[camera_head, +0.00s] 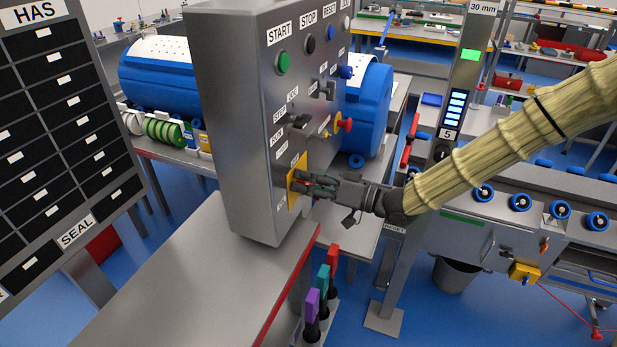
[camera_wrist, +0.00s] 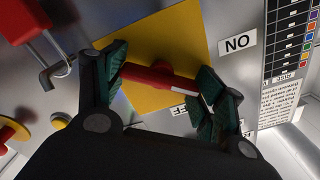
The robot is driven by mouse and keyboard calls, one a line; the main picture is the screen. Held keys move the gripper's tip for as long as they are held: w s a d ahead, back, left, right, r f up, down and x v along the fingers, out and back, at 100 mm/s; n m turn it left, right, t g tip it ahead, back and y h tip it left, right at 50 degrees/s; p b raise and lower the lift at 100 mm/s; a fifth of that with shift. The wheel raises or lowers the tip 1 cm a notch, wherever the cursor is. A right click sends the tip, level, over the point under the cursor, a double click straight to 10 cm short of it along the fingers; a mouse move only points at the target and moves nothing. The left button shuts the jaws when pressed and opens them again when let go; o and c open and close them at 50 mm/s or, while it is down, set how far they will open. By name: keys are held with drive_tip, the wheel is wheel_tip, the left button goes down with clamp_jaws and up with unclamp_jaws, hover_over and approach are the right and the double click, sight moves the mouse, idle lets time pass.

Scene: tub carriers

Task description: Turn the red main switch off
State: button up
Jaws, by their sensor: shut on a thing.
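The red main switch handle (camera_wrist: 158,79) lies across a yellow plate (camera_wrist: 150,40) in the wrist view. In the head view the plate (camera_head: 292,189) is low on the grey control cabinet (camera_head: 230,130), and the handle is mostly hidden. My gripper (camera_wrist: 160,82) is shut on the red handle, with green-padded fingers at its two ends; in the head view my gripper (camera_head: 312,184) reaches the cabinet from the right. In the wrist view an upside-down ON label (camera_wrist: 238,42) is beside the plate. A second label (camera_wrist: 188,110), partly hidden by a finger, shows "FF".
Above the switch are a red emergency knob (camera_head: 346,125), a green start button (camera_head: 283,62) and several black selectors. A red part with a metal hook (camera_wrist: 48,70) is close by in the wrist view. Colored-handled tools (camera_head: 323,280) stand below my gripper.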

drive_tip(key=m+p, duration=0.2)
drive_tip(key=m, duration=0.3)
drive_tip(key=shift+m, duration=0.3)
drive_tip(key=m+p, duration=0.2)
drive_tip(key=m, duration=0.2)
drive_tip(key=shift+f+m, duration=0.1)
drive_tip(key=shift+m, duration=0.2)
drive_tip(key=o, duration=1)
drive_tip(key=shift+w, duration=0.1)
drive_tip(key=shift+d, duration=0.1)
drive_tip(key=v, duration=1.2)
drive_tip(key=shift+f, duration=0.1)
